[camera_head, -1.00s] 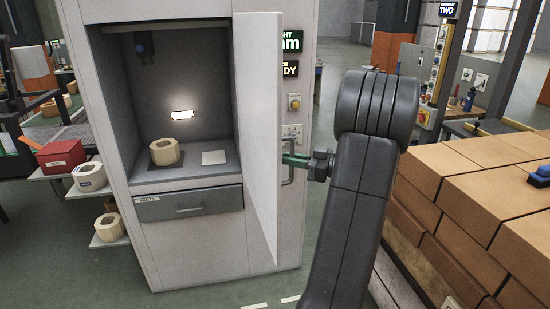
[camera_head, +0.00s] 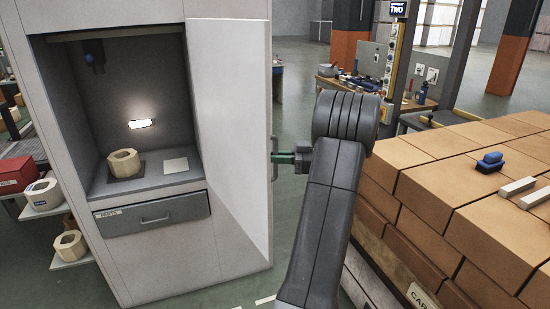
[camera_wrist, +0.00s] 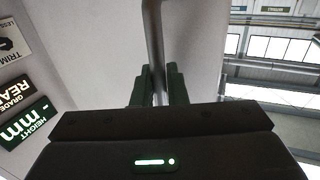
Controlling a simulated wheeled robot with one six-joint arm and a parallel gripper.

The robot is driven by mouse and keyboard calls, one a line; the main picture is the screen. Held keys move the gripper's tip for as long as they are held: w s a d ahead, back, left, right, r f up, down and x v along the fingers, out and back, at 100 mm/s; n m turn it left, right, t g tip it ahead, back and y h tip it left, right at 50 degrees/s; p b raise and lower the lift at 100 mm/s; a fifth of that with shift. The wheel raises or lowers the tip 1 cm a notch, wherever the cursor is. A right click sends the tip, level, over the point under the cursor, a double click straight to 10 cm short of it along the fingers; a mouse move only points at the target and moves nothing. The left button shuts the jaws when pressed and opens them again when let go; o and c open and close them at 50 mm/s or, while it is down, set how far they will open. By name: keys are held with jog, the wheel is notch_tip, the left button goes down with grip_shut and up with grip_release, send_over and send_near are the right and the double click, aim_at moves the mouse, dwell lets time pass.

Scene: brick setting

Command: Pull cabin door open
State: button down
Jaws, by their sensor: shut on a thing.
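The white cabin door (camera_head: 231,125) stands open on the right side of the grey-white cabin (camera_head: 160,264). Its bar handle (camera_head: 274,158) is on the door's outer face, towards the right. My gripper (camera_head: 280,158) reaches in from the right and is shut on the handle. In the wrist view the two green fingers (camera_wrist: 159,85) stand either side of the metal handle bar (camera_wrist: 155,40), with the door face (camera_wrist: 195,40) behind. Inside the lit cabin a wooden ring-shaped block (camera_head: 125,163) sits on a dark pad beside a pale square plate (camera_head: 176,165).
A drawer (camera_head: 154,214) is shut below the cabin opening. Stacked brown bricks (camera_head: 440,170) stand close on the right, with a blue-topped item (camera_head: 489,162) and pale bars on top. A red box (camera_head: 18,174) and side shelves with wooden rings stand at left.

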jog(key=c, duration=1.5)
grip_release()
jog(key=shift+a, duration=0.1)
jog(key=shift+c, duration=0.2)
jog(key=d+p, duration=0.1)
jog(key=d, duration=1.3)
jog(key=shift+a, duration=0.15)
